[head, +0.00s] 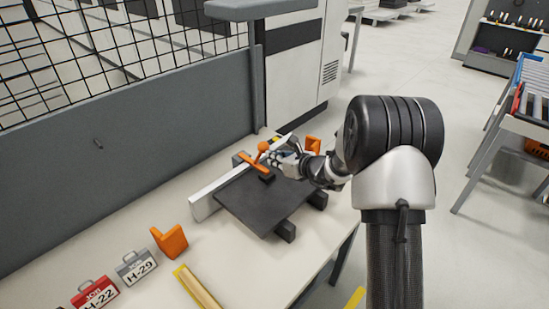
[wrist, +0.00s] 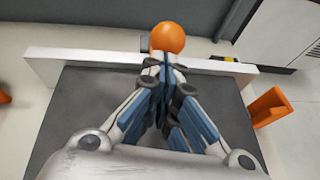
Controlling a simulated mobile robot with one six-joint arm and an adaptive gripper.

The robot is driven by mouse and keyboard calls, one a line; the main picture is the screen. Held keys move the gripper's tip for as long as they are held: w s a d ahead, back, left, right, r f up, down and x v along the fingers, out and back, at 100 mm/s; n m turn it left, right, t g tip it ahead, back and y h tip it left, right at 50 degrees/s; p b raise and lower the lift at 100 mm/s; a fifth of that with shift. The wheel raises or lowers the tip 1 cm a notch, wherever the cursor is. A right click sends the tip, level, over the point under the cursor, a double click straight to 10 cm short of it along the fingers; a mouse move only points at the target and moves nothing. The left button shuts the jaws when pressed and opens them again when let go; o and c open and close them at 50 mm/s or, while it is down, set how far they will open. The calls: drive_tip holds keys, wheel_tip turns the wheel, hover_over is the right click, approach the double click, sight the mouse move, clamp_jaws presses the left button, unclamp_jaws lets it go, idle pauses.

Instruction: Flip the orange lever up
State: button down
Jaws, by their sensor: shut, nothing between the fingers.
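The orange lever (head: 256,162) is mounted at the white rail of the dark fixture plate on the table. Its round orange knob (head: 264,145) stands up beside my gripper. In the wrist view the knob (wrist: 169,37) shows just beyond the fingertips, and the rest of the lever is hidden behind the fingers. My gripper (head: 276,153) is shut and empty, close to the knob. In the wrist view its fingers (wrist: 162,62) are together. I cannot tell whether they touch the knob.
A dark plate (head: 255,205) lies on the white table under my gripper. Orange brackets (head: 170,241) (wrist: 268,106) stand at either side. Red and grey job tags (head: 95,294) sit at the front left. A grey panel with wire mesh (head: 120,165) walls the back.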

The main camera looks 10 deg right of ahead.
drive_tip(key=shift+w+a+r+p, duration=0.15)
drive_tip(key=shift+r+p, duration=0.35)
drive_tip(key=shift+p, duration=0.15)
drive_tip(key=shift+w+r+p, duration=0.1)
drive_tip(key=shift+r+p, duration=0.05)
drive_tip(key=shift+p, duration=0.25)
